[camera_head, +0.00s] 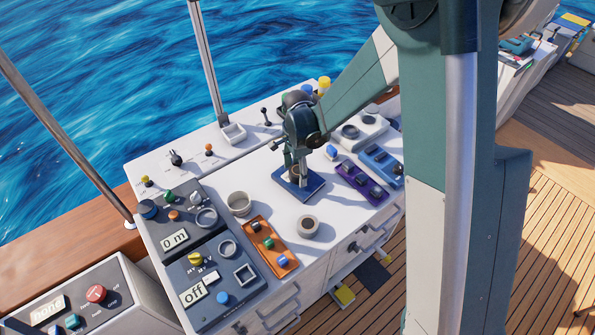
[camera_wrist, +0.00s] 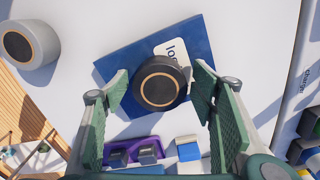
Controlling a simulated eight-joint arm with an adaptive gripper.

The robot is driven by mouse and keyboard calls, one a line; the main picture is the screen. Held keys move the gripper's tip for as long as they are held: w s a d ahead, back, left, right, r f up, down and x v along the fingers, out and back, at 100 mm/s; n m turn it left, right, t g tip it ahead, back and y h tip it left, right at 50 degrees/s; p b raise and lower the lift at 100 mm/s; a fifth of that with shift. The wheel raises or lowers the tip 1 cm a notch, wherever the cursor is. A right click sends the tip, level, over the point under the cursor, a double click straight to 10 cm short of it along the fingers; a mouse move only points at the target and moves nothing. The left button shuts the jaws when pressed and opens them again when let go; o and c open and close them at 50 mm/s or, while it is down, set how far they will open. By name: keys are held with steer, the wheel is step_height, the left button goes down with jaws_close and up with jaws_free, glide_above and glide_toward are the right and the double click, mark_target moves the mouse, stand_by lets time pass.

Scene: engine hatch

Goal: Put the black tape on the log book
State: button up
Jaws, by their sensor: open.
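The black tape (camera_wrist: 161,84) is a round roll with a tan core. It lies on the blue log book (camera_wrist: 205,38), near the middle of the cover, and partly covers the book's white label. The log book also shows in the head view (camera_head: 310,189), flat on the white counter. My gripper (camera_wrist: 160,88) is open, with its green-padded fingers on either side of the tape and a visible gap on each side. In the head view my gripper (camera_head: 296,172) points down over the book and hides most of the tape.
A grey roll (camera_wrist: 28,42) lies beside the book, apart from it. A purple switch panel (camera_head: 362,182), an orange switch panel (camera_head: 268,246) and a pale grey cup (camera_head: 239,203) surround the book. Dark control boxes stand at the left. Bare white counter lies between.

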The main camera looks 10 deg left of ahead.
mark_target(298, 170)
steer(key=shift+r, duration=0.2)
step_height(298, 170, up, 12)
stand_by(0.9)
stand_by(0.5)
steer(key=s+d+r+n+t, duration=0.25)
steer(key=s+d+r, duration=0.25)
steer(key=d+r, duration=0.3)
steer(key=s+d+r+n+t, duration=0.1)
steer(key=s+d+r+n, duration=0.25)
steer(key=d+r, duration=0.5)
steer(key=s+d+n+t, duration=0.3)
steer(key=s+d+n, duration=0.3)
steer(key=s+d, duration=0.9)
steer(key=shift+s+r+t, duration=0.25)
steer(key=shift+s+t, duration=0.1)
steer(key=shift+s, duration=0.55)
